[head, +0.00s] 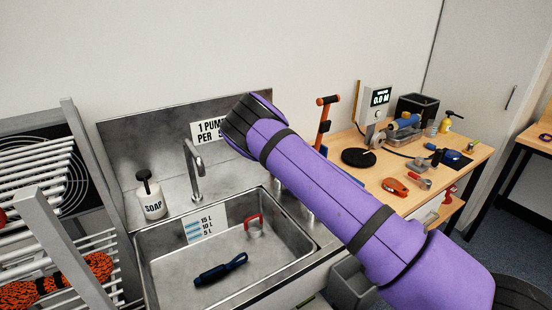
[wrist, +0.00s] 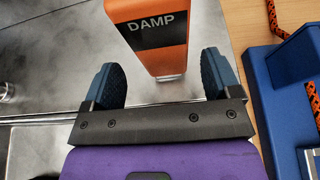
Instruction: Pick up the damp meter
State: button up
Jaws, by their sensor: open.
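The damp meter (wrist: 152,38) is an orange block with a black label reading DAMP, seen in the wrist view at the top centre. My gripper (wrist: 161,60) is open, with one blue-grey finger on each side of the meter's near end. Gaps show between the meter and both fingers, so it is not gripped. The meter's far end is cut off by the frame's top edge. In the head view my purple arm crosses the middle; I cannot make out the meter or my gripper there.
A wooden bench (head: 345,143) with several tools is at right. A blue fixture (wrist: 285,80) with orange-black rope lies right of my gripper.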

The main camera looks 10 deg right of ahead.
jog(key=shift+r+x, duration=0.1)
jog(key=shift+x, duration=1)
jog(key=shift+r+x, duration=0.15)
jog(key=shift+x, duration=0.9)
jog(key=shift+w+d, duration=0.15)
jog(key=c, duration=0.9)
